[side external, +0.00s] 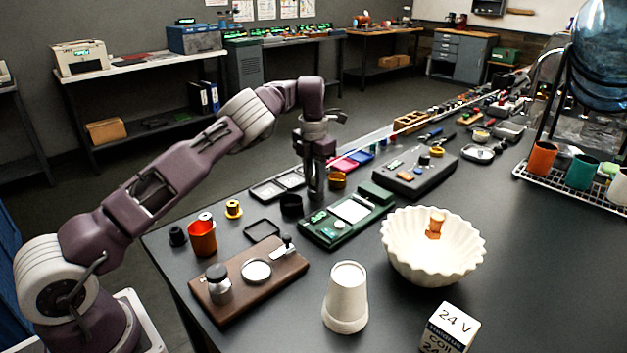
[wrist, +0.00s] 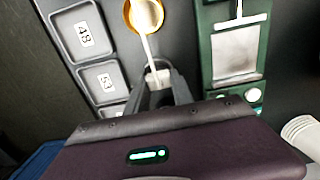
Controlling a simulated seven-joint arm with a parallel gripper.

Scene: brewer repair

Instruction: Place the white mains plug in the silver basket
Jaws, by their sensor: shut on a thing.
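My gripper (side external: 316,192) points down over the bench, left of the green instrument. In the side view the fingers hide the plug. I cannot pick out the silver basket with certainty; a small silvery dish (side external: 478,153) lies farther back on the bench.
The green instrument (side external: 345,218) is right beside my gripper, with small dark trays (side external: 267,192) to its left. A fluted white bowl (side external: 432,262) holds an orange piece. A white cup (side external: 346,300) and a wooden board (side external: 248,270) stand in front. Bench right of the bowl is clear.

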